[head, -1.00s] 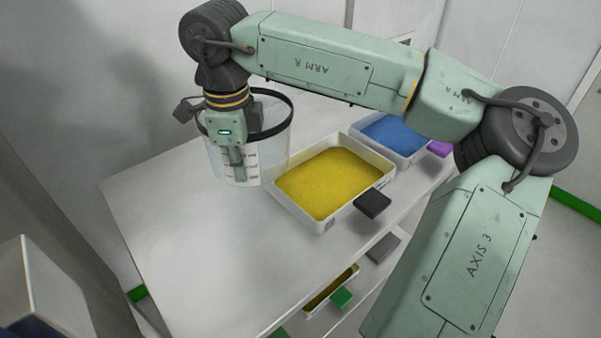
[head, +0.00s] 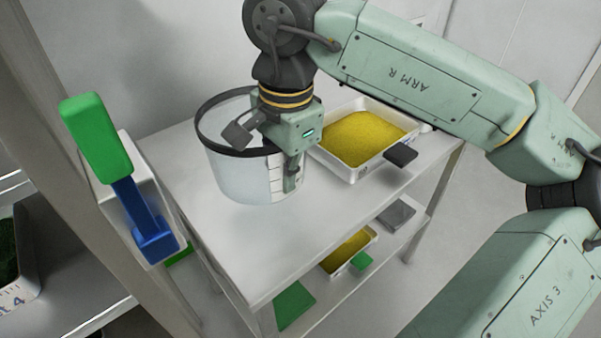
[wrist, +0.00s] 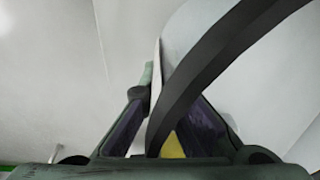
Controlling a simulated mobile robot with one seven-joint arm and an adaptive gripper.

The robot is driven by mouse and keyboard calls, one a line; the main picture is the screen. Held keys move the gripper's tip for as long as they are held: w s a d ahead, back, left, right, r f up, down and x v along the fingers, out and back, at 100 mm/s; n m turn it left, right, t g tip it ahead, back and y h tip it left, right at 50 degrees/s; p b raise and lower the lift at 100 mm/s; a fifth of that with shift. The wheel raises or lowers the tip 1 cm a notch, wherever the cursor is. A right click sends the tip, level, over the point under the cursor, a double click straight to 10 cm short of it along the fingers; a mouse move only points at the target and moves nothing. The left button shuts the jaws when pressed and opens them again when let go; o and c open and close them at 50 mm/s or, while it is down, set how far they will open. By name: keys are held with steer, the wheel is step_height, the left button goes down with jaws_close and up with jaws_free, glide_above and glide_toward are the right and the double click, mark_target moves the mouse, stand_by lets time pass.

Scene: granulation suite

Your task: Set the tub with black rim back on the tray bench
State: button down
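The tub with black rim (head: 232,178) is a clear, bucket-like vessel with scale marks on its side. It stands upright over the left part of the tray bench (head: 225,240); I cannot tell whether its base touches the top. My gripper (head: 291,182) points down at the tub's right side, its fingers astride the wall and closed on it. In the wrist view the black rim (wrist: 205,72) passes between my fingers (wrist: 157,90), with the pale wall beyond. The fingertips are partly hidden.
A tray of yellow powder (head: 357,141) with a dark handle sits right of the tub. A lower shelf holds another yellow tray (head: 347,252). At left, a white holder (head: 133,192) carries a green-and-blue tool (head: 97,137). Bare bench top lies in front of the tub.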

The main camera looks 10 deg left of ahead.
mark_target(287, 196)
step_height(287, 196, down, 6)
steer(key=shift+f+p, duration=0.1)
steer(key=shift+p, duration=0.25)
steer(key=shift+f, duration=0.15)
steer(key=shift+f+b, duration=0.25)
steer(key=shift+b, duration=0.05)
steer(key=c, duration=1.8)
jaws_free()
steer(key=shift+r, duration=0.1)
steer(key=shift+r, duration=0.1)
steer(key=shift+r+p, duration=0.2)
steer(key=shift+p, duration=0.25)
step_height(287, 196, up, 12)
steer(key=b, duration=0.2)
steer(key=shift+s+d+f, duration=0.15)
steer(key=shift+s+d, duration=0.1)
